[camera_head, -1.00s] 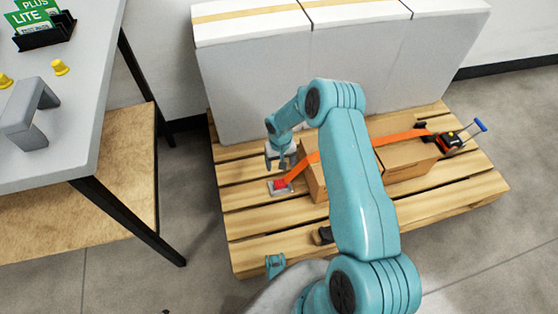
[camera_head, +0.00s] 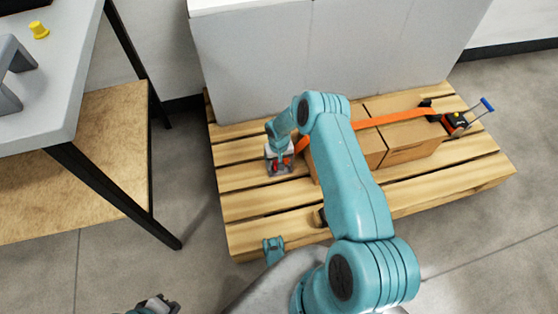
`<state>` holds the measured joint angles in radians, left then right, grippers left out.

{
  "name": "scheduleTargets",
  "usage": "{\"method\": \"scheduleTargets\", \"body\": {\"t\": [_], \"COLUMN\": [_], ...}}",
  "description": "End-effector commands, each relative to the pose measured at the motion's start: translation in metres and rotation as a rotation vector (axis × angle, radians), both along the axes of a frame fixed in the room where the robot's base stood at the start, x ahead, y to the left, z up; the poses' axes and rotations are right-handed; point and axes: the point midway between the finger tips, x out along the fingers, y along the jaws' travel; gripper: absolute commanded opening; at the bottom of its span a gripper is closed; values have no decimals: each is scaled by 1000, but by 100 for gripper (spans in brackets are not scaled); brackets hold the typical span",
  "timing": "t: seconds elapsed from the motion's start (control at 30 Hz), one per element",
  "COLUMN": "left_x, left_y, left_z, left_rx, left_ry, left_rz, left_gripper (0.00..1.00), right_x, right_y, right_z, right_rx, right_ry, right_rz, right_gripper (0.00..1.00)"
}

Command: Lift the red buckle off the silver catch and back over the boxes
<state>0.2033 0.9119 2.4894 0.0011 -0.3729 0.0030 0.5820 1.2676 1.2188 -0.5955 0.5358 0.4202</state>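The red buckle (camera_head: 287,161) shows as a small red patch low on the pallet's left part, at the end of the orange strap (camera_head: 392,119). My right gripper (camera_head: 279,167) is down at the buckle and covers most of it. I cannot tell whether its fingers are closed on it. The silver catch is hidden or merges with the gripper there. The strap runs across two cardboard boxes (camera_head: 408,142), partly behind my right arm. My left gripper (camera_head: 157,304) is cut by the bottom edge at the left, far from the buckle. Its finger opening is unclear.
A wooden pallet (camera_head: 245,207) carries the boxes and a black and orange ratchet (camera_head: 457,121) with a blue-ended handle. Large grey blocks (camera_head: 330,60) stand along the pallet's back. A grey table (camera_head: 62,85) with black legs stands at the left. Floor shows between table and pallet.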

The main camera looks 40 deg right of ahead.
Motion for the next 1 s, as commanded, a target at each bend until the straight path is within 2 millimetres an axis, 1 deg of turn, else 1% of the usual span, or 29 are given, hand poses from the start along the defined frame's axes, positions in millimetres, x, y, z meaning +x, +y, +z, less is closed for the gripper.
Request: {"method": "scheduleTargets", "body": {"t": [0.03,0.07,0.1,0.17,0.2,0.23,0.47,1.0], "left_x": [0,0,0,0,0,0,0,0], "left_y": [0,0,0,0,0,0,0,0], "left_z": [0,0,0,0,0,0,1,14], "left_rx": [0,0,0,0,0,0,0,0], "left_ry": [0,0,0,1,1,1,1,1], "left_rz": [0,0,0,0,0,0,0,0], "left_gripper": [0,0,0,0,0,0,0,0], "right_x": [0,0,0,0,0,0,0,0], "right_y": [0,0,0,0,0,0,0,0], "right_z": [0,0,0,0,0,0,2,20], "right_rx": [0,0,0,0,0,0,0,0], "right_ry": [0,0,0,0,0,0,0,0], "right_rz": [0,0,0,0,0,0,0,0], "right_gripper": [77,70,57,38,24,15,14,14]}}
